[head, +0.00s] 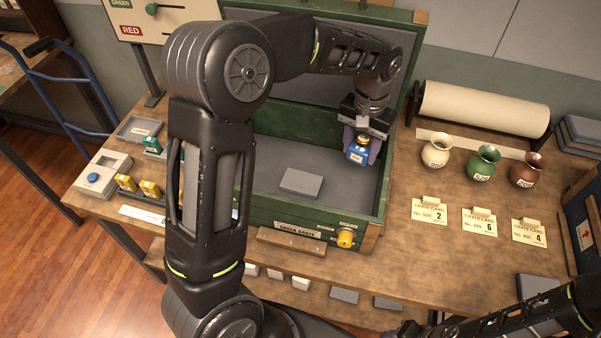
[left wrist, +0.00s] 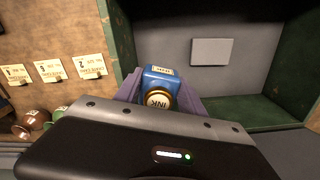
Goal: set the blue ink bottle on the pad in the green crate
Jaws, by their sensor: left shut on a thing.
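The blue ink bottle (head: 360,152) has a gold cap and a pale label. My left gripper (head: 364,138) is shut on it and holds it upright over the right side of the open green crate (head: 290,222). The bottle also shows in the left wrist view (left wrist: 160,88) between purple fingers. The pad (head: 301,182) is a light grey block on the crate's grey floor, to the left of the bottle and nearer the front. It shows in the left wrist view too (left wrist: 211,52). My right arm shows at the bottom right, but its gripper is not clearly seen.
The crate's lid stands open behind it. A yellow knob (head: 346,238) sits on its front. Vases in cream (head: 436,152), green (head: 484,163) and brown (head: 527,170) stand to the right, behind several crate cards (head: 429,211).

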